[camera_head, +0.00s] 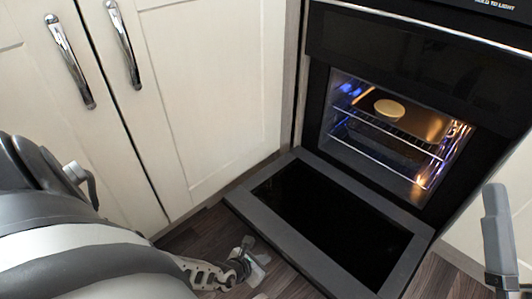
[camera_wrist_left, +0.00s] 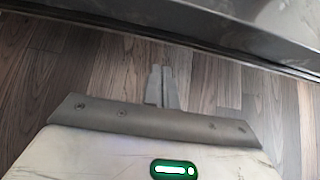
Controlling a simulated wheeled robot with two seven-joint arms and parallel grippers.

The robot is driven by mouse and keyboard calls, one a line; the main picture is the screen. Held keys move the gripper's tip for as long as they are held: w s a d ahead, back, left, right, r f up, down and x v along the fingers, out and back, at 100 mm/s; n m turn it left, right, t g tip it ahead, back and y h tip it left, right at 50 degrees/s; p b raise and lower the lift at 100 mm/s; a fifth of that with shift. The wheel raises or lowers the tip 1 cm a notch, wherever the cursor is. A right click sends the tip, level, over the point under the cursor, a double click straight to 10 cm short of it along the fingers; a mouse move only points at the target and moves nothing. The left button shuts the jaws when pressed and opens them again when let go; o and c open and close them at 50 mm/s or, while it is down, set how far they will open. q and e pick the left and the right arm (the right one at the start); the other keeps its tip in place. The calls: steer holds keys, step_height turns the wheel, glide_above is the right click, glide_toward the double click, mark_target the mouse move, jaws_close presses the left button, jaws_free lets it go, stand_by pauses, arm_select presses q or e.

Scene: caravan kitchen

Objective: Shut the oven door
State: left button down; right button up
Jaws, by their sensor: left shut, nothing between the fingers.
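The oven door (camera_head: 322,222) is folded down, a dark glass panel in a grey frame, lying low over the floor in front of the oven (camera_head: 420,100). The lit oven cavity is open to view. My left gripper (camera_head: 252,262) is shut and empty, low beside the door's left front edge; I cannot tell if it touches. In the left wrist view its fingertips (camera_wrist_left: 161,80) are together above the floor, with a dark grey surface (camera_wrist_left: 240,30) at upper right, probably the door. A grey part of my right arm or gripper (camera_head: 498,235) shows at the right edge; its jaws cannot be made out.
A round yellowish item (camera_head: 389,110) sits on the upper level inside the oven, above a wire rack (camera_head: 385,140). Cream cupboards (camera_head: 215,90) with metal handles stand to the left.

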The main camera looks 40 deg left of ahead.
arm_select(q)
steer(key=shift+w+r, duration=0.3)
steer(key=shift+r, duration=0.45)
steer(key=shift+w+r, duration=0.3)
steer(key=shift+r, duration=0.4)
arm_select(e)
steer(key=shift+s+a+r+n+g+y, duration=0.15)
steer(key=shift+s+r+n+y, duration=0.2)
steer(key=shift+n+y, duration=0.35)
steer(key=shift+s+r+n+g+y, duration=0.2)
steer(key=shift+r+n+y, duration=0.3)
steer(key=shift+n, duration=0.4)
arm_select(q)
steer(key=shift+r, duration=0.15)
